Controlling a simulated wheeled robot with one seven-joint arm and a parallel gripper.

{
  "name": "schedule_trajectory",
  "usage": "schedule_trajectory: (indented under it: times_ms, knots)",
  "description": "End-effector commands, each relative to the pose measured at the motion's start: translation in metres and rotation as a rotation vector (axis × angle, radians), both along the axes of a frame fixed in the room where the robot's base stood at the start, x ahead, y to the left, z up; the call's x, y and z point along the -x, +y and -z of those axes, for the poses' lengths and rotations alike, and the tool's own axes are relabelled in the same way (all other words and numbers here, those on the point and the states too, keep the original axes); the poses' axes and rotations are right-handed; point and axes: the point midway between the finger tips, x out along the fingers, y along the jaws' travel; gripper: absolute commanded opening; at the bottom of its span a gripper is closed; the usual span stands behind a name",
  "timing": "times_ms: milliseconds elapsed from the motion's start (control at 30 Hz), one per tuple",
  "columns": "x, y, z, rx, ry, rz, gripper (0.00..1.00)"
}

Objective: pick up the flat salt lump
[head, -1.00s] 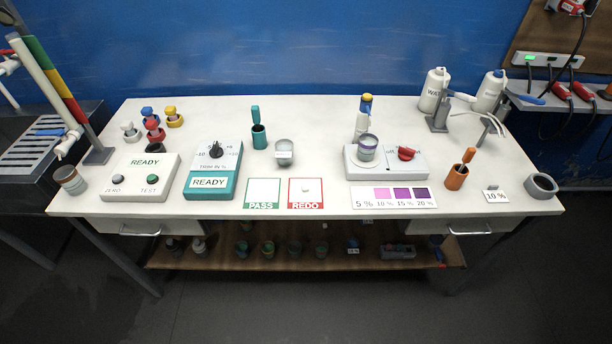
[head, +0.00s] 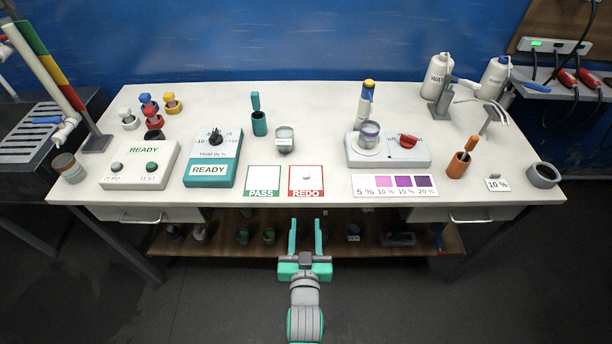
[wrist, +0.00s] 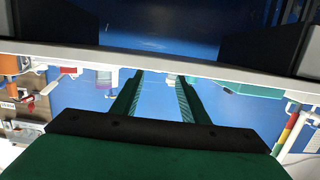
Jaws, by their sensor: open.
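A small pale lump (head: 306,178), which looks like the flat salt lump, lies on the white field of the red-edged REDO card (head: 296,187) near the table's front edge. It is too small to judge its shape. My gripper (head: 306,224) is open and empty, in front of the table's front edge and in line with the REDO card, with its fingers pointing toward the table. In the wrist view my gripper (wrist: 158,80) shows two green fingers apart with nothing held between them. I cannot make out the lump surely there.
The green PASS card (head: 263,180) lies just left of the REDO card. A teal READY box (head: 210,171), a small labelled cup (head: 285,140) and a colour-scale card (head: 395,187) stand nearby. The table's front edge and a lower shelf (head: 200,250) lie near my gripper.

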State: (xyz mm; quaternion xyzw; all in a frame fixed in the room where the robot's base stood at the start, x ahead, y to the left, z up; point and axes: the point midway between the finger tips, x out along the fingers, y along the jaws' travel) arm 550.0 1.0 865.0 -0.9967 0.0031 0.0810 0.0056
Motion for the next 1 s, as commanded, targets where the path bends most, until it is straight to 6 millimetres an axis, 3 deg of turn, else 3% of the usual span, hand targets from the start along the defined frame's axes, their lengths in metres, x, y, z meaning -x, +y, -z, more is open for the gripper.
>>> schedule_trajectory:
  times_ms: [100,333,700,1000]
  knots:
    - [-0.033,-0.002,-0.018,0.005,-0.012,-0.003,0.41]
    - [-0.060,-0.003,-0.032,0.010,-0.014,-0.007,0.41]
    - [-0.107,-0.003,-0.025,0.011,-0.012,-0.008,0.41]
    - [-0.130,-0.002,-0.021,0.010,-0.013,-0.008,0.41]
